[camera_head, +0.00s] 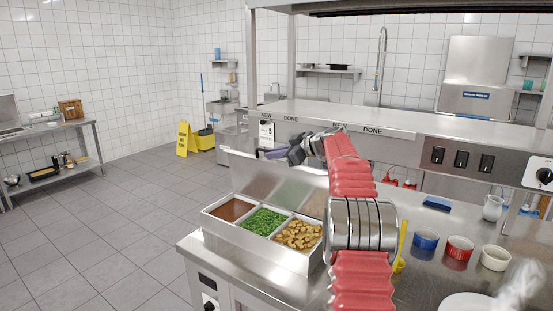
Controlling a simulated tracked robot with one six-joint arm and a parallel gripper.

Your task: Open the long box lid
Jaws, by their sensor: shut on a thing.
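The long box (250,253) is a metal container on the counter's near left corner. Its compartments hold brown sauce, green peas and light brown chunks. Its metal lid (248,177) is raised and stands up along the back of the box. My gripper (263,153) is at the lid's upper edge and is shut on the lid. The exact contact is small and partly hidden by the fingers. My red arm covers the right end of the lid and part of the box's right side.
A steel shelf (340,119) with labels and a hanging ticket runs above and behind the lid. Blue (426,240), red (459,248) and white (495,257) bowls stand right of my arm. A yellow utensil (401,243) is close beside my arm. Open floor lies left.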

